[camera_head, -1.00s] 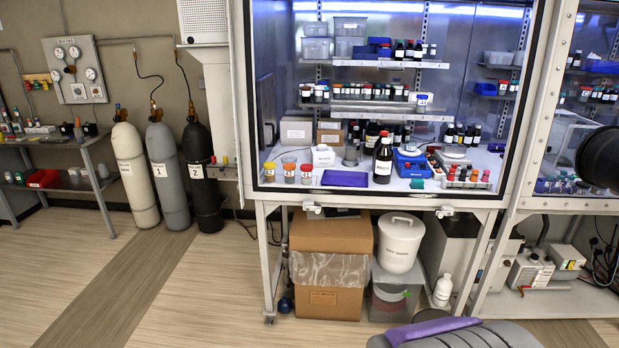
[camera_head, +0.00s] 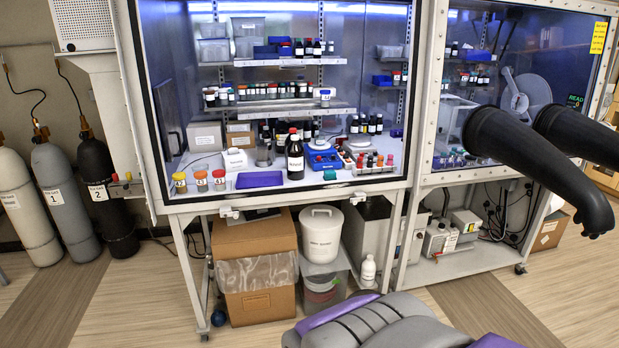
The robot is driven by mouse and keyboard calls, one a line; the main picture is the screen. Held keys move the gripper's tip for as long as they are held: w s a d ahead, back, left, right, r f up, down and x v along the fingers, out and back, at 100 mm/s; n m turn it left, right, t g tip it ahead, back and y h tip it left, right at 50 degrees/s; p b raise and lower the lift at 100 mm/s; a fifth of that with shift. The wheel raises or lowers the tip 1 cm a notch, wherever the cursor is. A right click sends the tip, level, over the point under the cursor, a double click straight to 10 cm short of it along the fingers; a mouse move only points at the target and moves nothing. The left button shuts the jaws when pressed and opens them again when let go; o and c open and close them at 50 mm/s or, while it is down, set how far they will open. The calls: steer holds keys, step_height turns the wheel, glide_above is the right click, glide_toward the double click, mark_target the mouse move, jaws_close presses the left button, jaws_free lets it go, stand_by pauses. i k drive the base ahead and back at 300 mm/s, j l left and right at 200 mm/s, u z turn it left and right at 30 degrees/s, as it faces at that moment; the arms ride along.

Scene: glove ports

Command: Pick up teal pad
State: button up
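A small teal pad (camera_head: 330,175) lies on the floor of the glove box (camera_head: 290,203), near its front edge. It sits just in front of a blue device (camera_head: 323,157) and to the right of a flat purple pad (camera_head: 260,180). It looks small at this distance, and nothing visible covers it. My gripper is not in view. Only a grey and purple part of my own body shows at the bottom.
A dark bottle (camera_head: 295,158) stands left of the teal pad, and a rack of small capped vials (camera_head: 373,164) stands right. Black gloves (camera_head: 540,160) stick out from the right-hand box. A cardboard box (camera_head: 256,265) and white bucket (camera_head: 321,236) stand below. Open floor lies at front right.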

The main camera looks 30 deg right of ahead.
mark_target(330, 175)
steer(key=i+z, duration=0.2)
steer(key=i, duration=0.3)
steer(key=i+z, duration=0.2)
steer(key=i, duration=0.3)
steer(key=i+j+z, duration=0.15)
steer(key=i, duration=0.35)
steer(key=i+j+z, duration=0.2)
steer(key=i, duration=0.25)
steer(key=i+j+z, duration=0.2)
steer(key=i, duration=0.3)
steer(key=i+j+z, duration=0.2)
steer(key=i, duration=0.25)
steer(key=j, duration=0.1)
